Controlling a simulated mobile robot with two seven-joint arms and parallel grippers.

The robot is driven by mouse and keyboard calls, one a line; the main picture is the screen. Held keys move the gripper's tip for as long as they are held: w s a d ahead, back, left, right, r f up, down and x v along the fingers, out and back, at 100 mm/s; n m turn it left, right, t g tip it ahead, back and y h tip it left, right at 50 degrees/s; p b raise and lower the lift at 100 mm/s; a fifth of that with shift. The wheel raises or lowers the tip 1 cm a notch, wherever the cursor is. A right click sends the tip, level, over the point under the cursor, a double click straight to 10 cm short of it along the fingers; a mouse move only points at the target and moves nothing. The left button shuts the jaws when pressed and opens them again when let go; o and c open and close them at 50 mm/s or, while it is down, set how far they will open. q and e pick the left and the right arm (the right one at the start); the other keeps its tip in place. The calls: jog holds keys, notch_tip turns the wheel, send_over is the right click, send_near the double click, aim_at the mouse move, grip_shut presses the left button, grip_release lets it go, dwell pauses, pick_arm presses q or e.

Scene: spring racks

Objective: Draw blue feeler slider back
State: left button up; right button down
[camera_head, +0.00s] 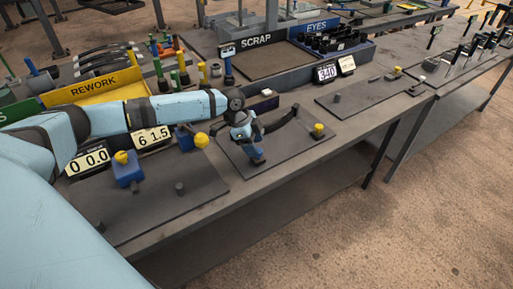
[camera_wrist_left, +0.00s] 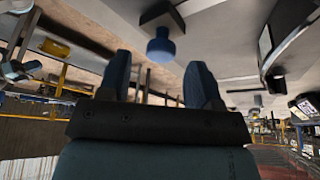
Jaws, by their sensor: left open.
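A round blue knob (camera_wrist_left: 160,48) on a grey mount, seemingly the blue feeler slider, shows in the left wrist view, which looks upside down. It lies beyond and between the two dark blue fingers of my left gripper (camera_wrist_left: 162,85), which are apart with nothing held between them. In the head view my left gripper (camera_head: 254,148) reaches down over the middle dark plate (camera_head: 235,158). The blue at its lower end merges with whatever stands there, so contact cannot be told. My right gripper is not in view.
Blue blocks with yellow knobs (camera_head: 127,168) stand on the left plate. Number displays (camera_head: 152,138), a yellow REWORK bin (camera_head: 95,88) and a SCRAP bin (camera_head: 256,58) line the back.

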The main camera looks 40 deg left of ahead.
aim_at(260, 161)
pick_arm(q)
jog(key=shift+x, duration=1.2)
grip_shut()
jog(key=shift+s+d+r+p, duration=0.25)
jog(key=shift+d+p, duration=0.35)
jog(key=shift+p, duration=0.25)
jog(key=shift+s+d+f, duration=0.1)
jog(key=shift+d+f, duration=0.05)
jog(key=shift+d, duration=0.1)
jog(key=shift+f, duration=0.2)
jog(key=shift+c, duration=0.6)
grip_release()
jog(key=shift+o, duration=0.6)
jog(key=shift+r, duration=0.1)
